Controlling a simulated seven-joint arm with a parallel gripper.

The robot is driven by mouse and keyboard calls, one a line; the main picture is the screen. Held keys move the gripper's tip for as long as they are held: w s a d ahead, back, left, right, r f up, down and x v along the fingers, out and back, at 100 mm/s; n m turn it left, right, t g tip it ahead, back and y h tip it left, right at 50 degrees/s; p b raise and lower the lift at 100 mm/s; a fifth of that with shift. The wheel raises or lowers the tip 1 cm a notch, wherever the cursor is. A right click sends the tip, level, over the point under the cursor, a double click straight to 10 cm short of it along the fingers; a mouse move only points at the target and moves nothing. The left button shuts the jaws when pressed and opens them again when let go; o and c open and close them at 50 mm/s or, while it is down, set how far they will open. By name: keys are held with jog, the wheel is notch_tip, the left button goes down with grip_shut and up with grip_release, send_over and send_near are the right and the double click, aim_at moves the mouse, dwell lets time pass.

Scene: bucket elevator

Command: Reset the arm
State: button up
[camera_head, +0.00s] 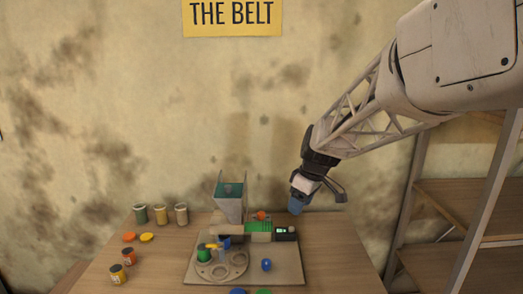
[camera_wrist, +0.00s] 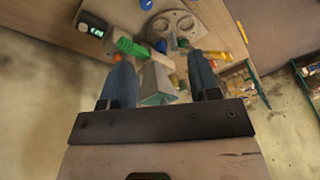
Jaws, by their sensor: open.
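My gripper (camera_head: 318,194) hangs from the arm at the right, above the back right part of the table and in front of the stained wall. In the wrist view its two blue fingers (camera_wrist: 163,88) stand wide apart with nothing held between them. The bucket elevator machine sits on a tan board (camera_head: 208,268) on the wooden table. It has a grey hopper (camera_head: 229,207), a green belt (camera_head: 259,226) and a small box with a lit screen (camera_head: 286,233). In the wrist view the hopper (camera_wrist: 156,85) lies between and beyond the fingers.
Several cans, among them a green-brown one (camera_head: 141,214), stand at the table's back left. Orange and yellow lids (camera_head: 146,237) and more cans (camera_head: 117,273) lie left of the board. A blue ball (camera_head: 266,265) is on the board. Wooden shelves (camera_head: 455,205) stand at the right.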

jog(key=s+d+m+h, duration=0.1)
jog(key=s+d+m, duration=0.1)
jog(key=s, duration=0.9)
jog(key=s+d+m+t+h, duration=0.1)
jog(key=s+d+m, duration=0.2)
jog(key=s, duration=0.8)
jog(key=s+d+m+h, duration=0.1)
jog(key=s+d+m, duration=0.1)
jog(key=s+m, duration=0.4)
jog(key=s, duration=0.5)
jog(key=shift+s+d+t, duration=0.3)
jog(key=shift+s, duration=0.05)
